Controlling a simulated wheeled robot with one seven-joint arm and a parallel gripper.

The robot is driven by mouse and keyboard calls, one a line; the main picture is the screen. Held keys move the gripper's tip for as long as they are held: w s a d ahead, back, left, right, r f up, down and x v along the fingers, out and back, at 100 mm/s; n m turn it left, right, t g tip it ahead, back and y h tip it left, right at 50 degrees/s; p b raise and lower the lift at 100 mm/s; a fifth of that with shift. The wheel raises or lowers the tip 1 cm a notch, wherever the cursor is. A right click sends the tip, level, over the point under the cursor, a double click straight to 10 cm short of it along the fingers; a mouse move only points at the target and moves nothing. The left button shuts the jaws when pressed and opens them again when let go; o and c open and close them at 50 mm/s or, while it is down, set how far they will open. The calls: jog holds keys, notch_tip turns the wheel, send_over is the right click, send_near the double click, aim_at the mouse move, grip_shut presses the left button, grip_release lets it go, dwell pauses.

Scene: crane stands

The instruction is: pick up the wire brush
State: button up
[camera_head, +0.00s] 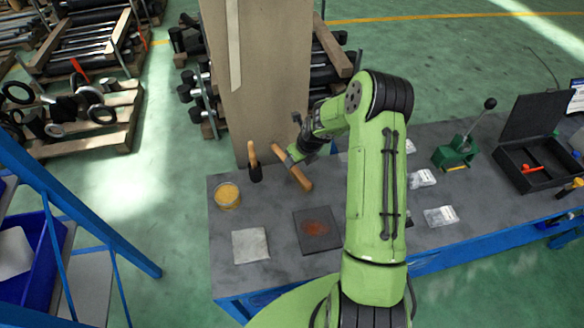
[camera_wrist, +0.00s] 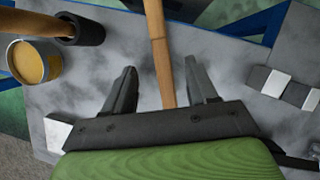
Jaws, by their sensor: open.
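A long wooden bar or handle (camera_head: 301,179), which I take for the wire brush, sits at the table's left part in the head view. No bristles show on it. My gripper (camera_head: 291,157) is at its upper part. In the wrist view the same wooden piece (camera_wrist: 159,55) runs from the top edge down between the two fingers of my gripper (camera_wrist: 158,78). The fingers are apart, with a gap on both sides of the wood. Its near end is hidden behind the gripper body.
A dark cylinder with a wooden handle (camera_head: 255,173) stands close to the left. A yellow-filled can (camera_head: 228,196), a pale square (camera_head: 251,245) and a dark stained plate (camera_head: 317,229) are on the grey table (camera_head: 280,253). A tall brown pillar (camera_head: 262,70) rises just behind.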

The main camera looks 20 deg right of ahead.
jog(key=p+x, duration=0.1)
jog(key=x, duration=0.7)
jog(key=shift+s+f, duration=0.15)
jog(key=shift+s, duration=0.1)
jog(key=c, duration=0.3)
grip_shut()
jog(key=r+p, duration=0.1)
jog(key=r, duration=0.1)
jog(key=r+p, duration=0.1)
jog(key=r, duration=0.2)
jog(key=r+p, duration=0.2)
jog(key=shift+s+r, duration=0.35)
jog(key=shift+r, duration=0.05)
jog(key=s+a, duration=0.1)
jog(key=s, duration=0.5)
jog(key=s+a+b, duration=0.1)
jog(key=s, duration=0.5)
jog(key=s+a+f+b, duration=0.1)
jog(key=s, duration=0.4)
jog(key=shift+s+a, duration=0.3)
jog(key=shift+s, duration=0.1)
jog(key=shift+s+a+r, duration=0.15)
jog(key=shift+s+r, duration=0.05)
jog(key=shift+s, duration=0.3)
